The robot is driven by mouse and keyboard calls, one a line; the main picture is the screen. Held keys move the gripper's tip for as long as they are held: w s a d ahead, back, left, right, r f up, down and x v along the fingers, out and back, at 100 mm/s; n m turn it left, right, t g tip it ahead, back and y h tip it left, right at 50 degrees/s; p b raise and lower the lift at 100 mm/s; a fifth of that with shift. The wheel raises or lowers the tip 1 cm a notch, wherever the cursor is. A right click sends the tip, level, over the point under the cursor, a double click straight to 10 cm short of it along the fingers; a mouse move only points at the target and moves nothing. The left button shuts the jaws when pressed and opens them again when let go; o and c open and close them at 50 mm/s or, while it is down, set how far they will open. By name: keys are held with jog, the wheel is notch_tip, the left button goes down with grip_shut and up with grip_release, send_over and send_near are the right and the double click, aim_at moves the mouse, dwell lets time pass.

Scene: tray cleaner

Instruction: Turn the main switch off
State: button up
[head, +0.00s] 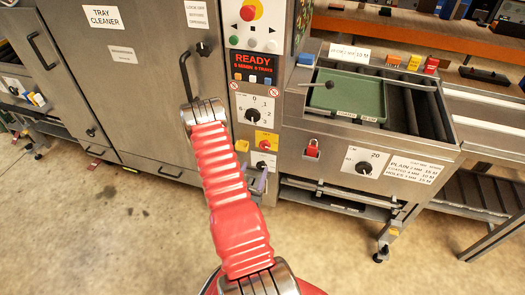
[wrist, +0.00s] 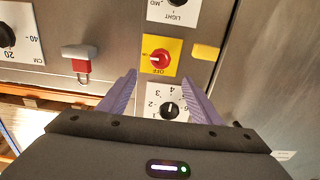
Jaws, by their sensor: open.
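The main switch appears to be the red rotary knob (wrist: 160,58) on a yellow plate in the wrist view, where the picture is upside down. The word OFF shows below the knob in that view. Its yellow plate also shows in the head view (head: 267,138). My gripper (wrist: 160,77) is open and empty, its two purple fingers pointing toward the panel on either side of the plate's lower part. The knob lies beyond the fingertips; I see no contact. In the head view only a little of my gripper (head: 260,182) shows at the panel's lower edge.
A numbered dial (wrist: 170,108) sits between the fingers, below the switch. A LIGHT dial (wrist: 178,4) is above it. The display (head: 252,66) reads READY. A green tray (head: 348,98) lies at right.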

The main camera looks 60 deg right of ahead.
aim_at(264, 146)
jog(key=d, duration=0.4)
jog(key=w+d, duration=0.1)
jog(key=d, duration=0.3)
jog(key=w+d, duration=0.1)
jog(key=d, duration=0.3)
jog(key=shift+c, duration=0.4)
jog(key=c, duration=0.9)
